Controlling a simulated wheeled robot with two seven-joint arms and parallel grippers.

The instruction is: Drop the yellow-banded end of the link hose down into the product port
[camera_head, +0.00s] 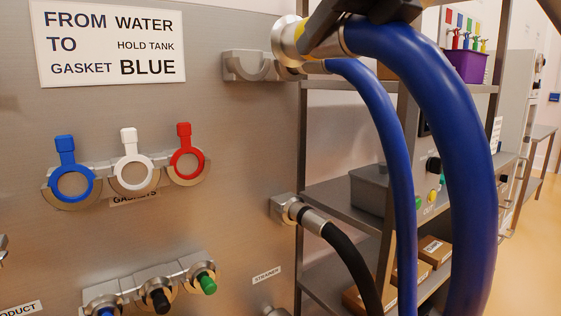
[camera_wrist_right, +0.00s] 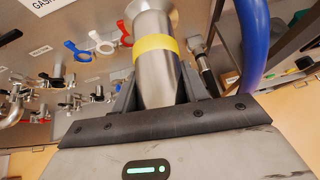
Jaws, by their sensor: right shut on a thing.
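The blue link hose (camera_head: 470,160) hangs in a large curve on the right of the head view. Its metal end with a yellow band (camera_head: 299,31) points left at the top. My right gripper (camera_head: 345,22) is shut on this end, just behind the band. In the right wrist view my right gripper (camera_wrist_right: 157,92) clasps the steel end, and the yellow band (camera_wrist_right: 156,43) sits beyond the fingers. A PRODUCT label (camera_head: 18,308) shows at the lower left; I cannot make out the product port. My left gripper is not in view.
A steel bracket (camera_head: 240,66) sits on the panel beside the hose end. Blue, white and red gaskets (camera_head: 132,172) hang at left, above several capped fittings (camera_head: 158,292). A black hose (camera_head: 350,260) leaves the panel. Shelves (camera_head: 345,200) stand behind the blue hose.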

